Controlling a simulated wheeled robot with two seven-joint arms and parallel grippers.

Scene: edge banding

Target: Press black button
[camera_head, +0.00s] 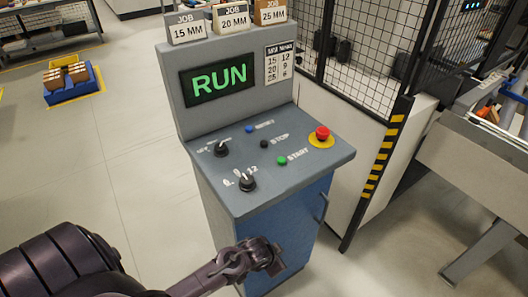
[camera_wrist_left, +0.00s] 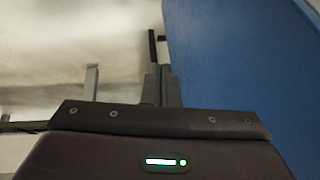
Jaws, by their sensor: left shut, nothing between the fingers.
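The black button (camera_head: 264,144) sits on the sloped grey panel of the control console (camera_head: 222,175), beside the label STOP. A blue button (camera_head: 249,129) is above it to the left and a green button (camera_head: 282,160) below it to the right. My left gripper (camera_head: 272,262) is in front of the console's lower body, below the panel's front edge, shut and empty, apart from the black button. In the left wrist view the blue cabinet side (camera_wrist_left: 235,60) fills the right; the panel does not show. My right gripper is in neither view.
A red emergency button (camera_head: 322,132) on a yellow ring and two black knobs (camera_head: 246,182) share the panel. The screen (camera_head: 217,82) reads RUN. Job cards (camera_head: 232,17) stand on top. A mesh fence (camera_head: 365,60) stands behind to the right. Open floor lies left.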

